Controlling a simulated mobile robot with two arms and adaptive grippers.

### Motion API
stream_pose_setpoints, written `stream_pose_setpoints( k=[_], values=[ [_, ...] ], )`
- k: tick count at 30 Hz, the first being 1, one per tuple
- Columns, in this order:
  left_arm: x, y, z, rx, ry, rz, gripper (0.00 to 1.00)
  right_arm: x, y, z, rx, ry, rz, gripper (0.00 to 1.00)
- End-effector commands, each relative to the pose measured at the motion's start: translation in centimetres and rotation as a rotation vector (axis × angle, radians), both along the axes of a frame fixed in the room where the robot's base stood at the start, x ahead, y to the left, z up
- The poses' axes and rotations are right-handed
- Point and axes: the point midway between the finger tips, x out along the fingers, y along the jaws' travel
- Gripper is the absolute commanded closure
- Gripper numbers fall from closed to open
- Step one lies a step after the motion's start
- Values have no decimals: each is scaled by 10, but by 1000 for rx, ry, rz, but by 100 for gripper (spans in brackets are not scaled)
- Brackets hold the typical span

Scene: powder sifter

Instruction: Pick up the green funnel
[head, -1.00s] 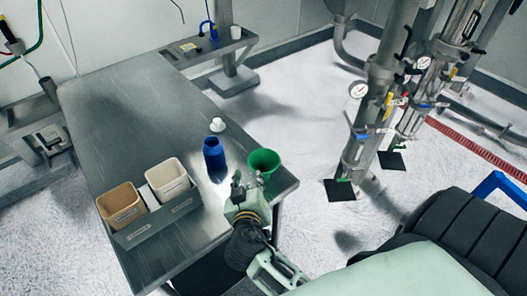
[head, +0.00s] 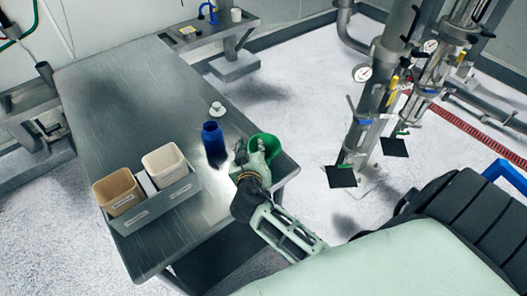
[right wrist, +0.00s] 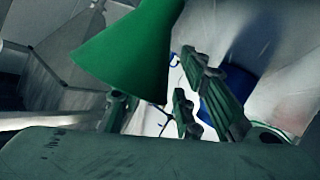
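The green funnel (head: 266,145) is near the table's right edge in the head view, wide mouth up. My right gripper (head: 249,151) is right beside it, on its near left side, and overlaps part of it. In the right wrist view the funnel (right wrist: 130,48) fills the upper left, very close to the gripper (right wrist: 182,92). The fingers look apart, with a finger to the right of the funnel; the funnel hides part of the other side. I cannot tell whether they touch it. My left gripper is not in view.
A blue bottle (head: 213,143) stands left of the funnel, with a small white item (head: 218,109) behind it. A grey holder (head: 150,212) with a tan bin (head: 119,190) and a white bin (head: 164,164) stands further left. The table's (head: 110,95) back is clear.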

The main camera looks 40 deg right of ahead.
Motion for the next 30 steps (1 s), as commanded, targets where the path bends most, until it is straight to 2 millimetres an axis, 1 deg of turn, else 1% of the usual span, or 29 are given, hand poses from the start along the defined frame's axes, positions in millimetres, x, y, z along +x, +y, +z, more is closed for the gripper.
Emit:
stream_pose_setpoints(
  k=[2,12,13,23,26,29,30],
  values=[
    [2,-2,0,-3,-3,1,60,0,0,0,0,0,0,69],
    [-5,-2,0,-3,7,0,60,0,0,0,0,1,0,99],
    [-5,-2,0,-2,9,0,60,-1,1,0,1,1,0,100],
    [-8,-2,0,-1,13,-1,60,-1,1,1,1,1,0,100],
    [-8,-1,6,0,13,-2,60,0,1,8,1,0,0,100],
    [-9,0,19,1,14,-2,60,0,1,23,1,0,0,100],
    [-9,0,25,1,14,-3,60,0,1,31,2,-1,0,100]
  ],
)
